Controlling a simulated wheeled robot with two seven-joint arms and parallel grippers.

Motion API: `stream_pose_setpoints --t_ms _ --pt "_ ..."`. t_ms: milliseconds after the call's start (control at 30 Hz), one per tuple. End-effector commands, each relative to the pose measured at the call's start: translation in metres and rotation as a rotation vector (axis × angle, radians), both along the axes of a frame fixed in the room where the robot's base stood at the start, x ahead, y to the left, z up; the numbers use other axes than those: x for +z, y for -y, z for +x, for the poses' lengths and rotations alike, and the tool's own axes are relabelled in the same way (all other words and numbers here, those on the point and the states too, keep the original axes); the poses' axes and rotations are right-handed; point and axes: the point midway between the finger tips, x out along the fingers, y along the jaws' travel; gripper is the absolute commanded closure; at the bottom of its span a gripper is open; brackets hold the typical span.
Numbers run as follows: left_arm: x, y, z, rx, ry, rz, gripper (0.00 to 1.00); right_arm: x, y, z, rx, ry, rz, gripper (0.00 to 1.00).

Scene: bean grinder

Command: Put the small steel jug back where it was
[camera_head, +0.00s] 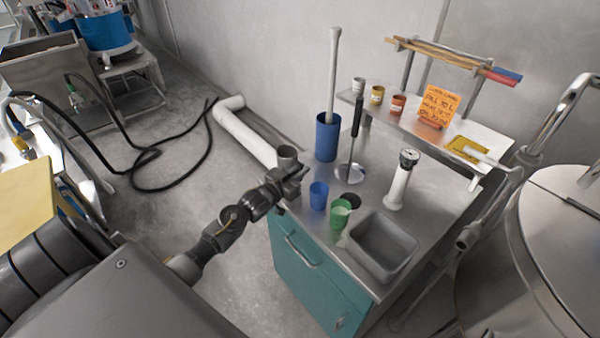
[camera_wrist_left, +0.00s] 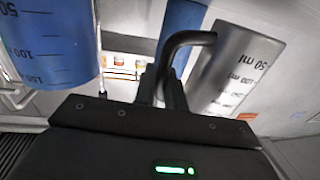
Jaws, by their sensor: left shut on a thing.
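The small steel jug (camera_head: 288,152) is held up at the left edge of the steel-topped cabinet, above its surface. My left gripper (camera_head: 290,183) is shut on the jug's handle. In the left wrist view the jug (camera_wrist_left: 238,72) shows printed ml marks and looks tilted in the picture. Its dark curved handle (camera_wrist_left: 190,38) runs down to the gripper fingers (camera_wrist_left: 168,92). The jug's inside cannot be made out. My right gripper is in neither view.
On the steel top (camera_head: 380,180) stand a blue cup (camera_head: 318,196), a green cup (camera_head: 339,215), a tall blue cylinder (camera_head: 327,140), a white gauge post (camera_head: 401,180) and a grey basin (camera_head: 381,246). A shelf (camera_head: 478,140) with small pots is behind. A large metal drum (camera_head: 550,250) stands right.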

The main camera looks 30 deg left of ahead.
Motion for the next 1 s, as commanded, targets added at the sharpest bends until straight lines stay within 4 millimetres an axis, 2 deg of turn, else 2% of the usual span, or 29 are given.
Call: stream_pose_setpoints --t_ms 133,500,533,667,1000 --pt "-0.009 0.0 0.0 0.0 0.004 -0.001 1.0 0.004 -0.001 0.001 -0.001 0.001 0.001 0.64" --pt "-0.014 0.0 0.0 0.0 0.004 0.0 1.0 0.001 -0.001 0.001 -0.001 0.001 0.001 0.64" --pt "-0.014 0.0 0.0 0.0 0.002 0.0 0.85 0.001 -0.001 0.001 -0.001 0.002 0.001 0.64" --pt "-0.014 0.0 0.0 0.0 0.002 0.0 0.68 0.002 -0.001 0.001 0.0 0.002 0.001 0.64" --pt "-0.01 0.0 0.0 0.0 0.003 0.0 0.66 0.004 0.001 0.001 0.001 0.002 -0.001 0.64"
